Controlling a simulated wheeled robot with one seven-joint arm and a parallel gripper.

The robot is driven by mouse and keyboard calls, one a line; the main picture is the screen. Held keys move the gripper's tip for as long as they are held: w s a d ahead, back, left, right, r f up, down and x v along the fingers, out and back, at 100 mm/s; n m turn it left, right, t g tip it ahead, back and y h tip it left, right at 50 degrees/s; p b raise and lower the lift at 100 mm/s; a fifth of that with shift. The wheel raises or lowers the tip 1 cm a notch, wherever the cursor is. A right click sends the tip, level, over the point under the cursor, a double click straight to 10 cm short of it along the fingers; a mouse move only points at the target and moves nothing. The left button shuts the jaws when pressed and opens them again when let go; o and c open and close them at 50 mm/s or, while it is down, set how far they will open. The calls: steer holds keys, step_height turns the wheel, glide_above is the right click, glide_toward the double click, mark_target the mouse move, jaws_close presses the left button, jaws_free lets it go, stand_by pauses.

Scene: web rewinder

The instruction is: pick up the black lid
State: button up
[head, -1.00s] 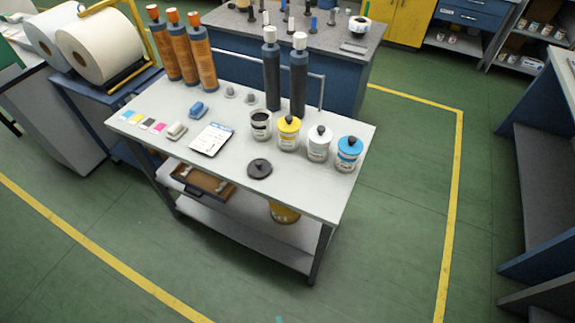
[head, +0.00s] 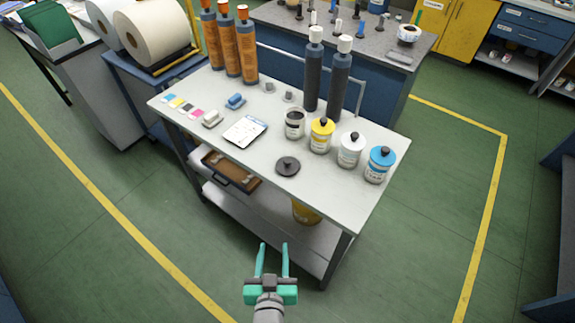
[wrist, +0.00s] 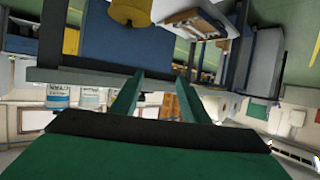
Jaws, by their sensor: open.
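The black lid (head: 287,166) is a round dark disc with a knob. It lies flat on the white table (head: 262,172) near its front edge, in front of the open can (head: 294,124). My gripper (head: 273,247) has two teal fingers, spread apart with nothing between them. In the head view it is in front of the table and apart from the lid. The wrist view appears upside down and shows the two fingers (wrist: 158,92) pointing toward the table edge. I cannot make out the lid there.
Tall dark bottles (head: 339,78) stand behind. A drawer (head: 231,170) is open under the tabletop. Floor in front is clear.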

steer(key=w+r+m+h, duration=0.1)
steer(key=w+r, duration=0.2)
steer(key=w, duration=0.6)
steer(key=m+g+h, duration=0.1)
steer(key=m+h, duration=0.2)
glide_toward(287, 164)
steer(key=w+f, duration=0.1)
steer(key=w, duration=0.1)
steer(key=shift+w+d+f, duration=0.15)
steer(key=shift+w+f, duration=0.2)
steer(key=shift+w, duration=0.05)
steer(key=x, duration=0.6)
steer(key=shift+d+r, duration=0.15)
steer(key=shift+r, duration=0.15)
steer(key=shift+a+f, duration=0.1)
steer(key=shift+a, duration=0.1)
steer(key=shift+d, duration=0.3)
steer(key=c, duration=0.3)
steer(key=shift+d, duration=0.15)
steer(key=c, duration=0.5)
steer(key=shift+s, duration=0.1)
jaws_close()
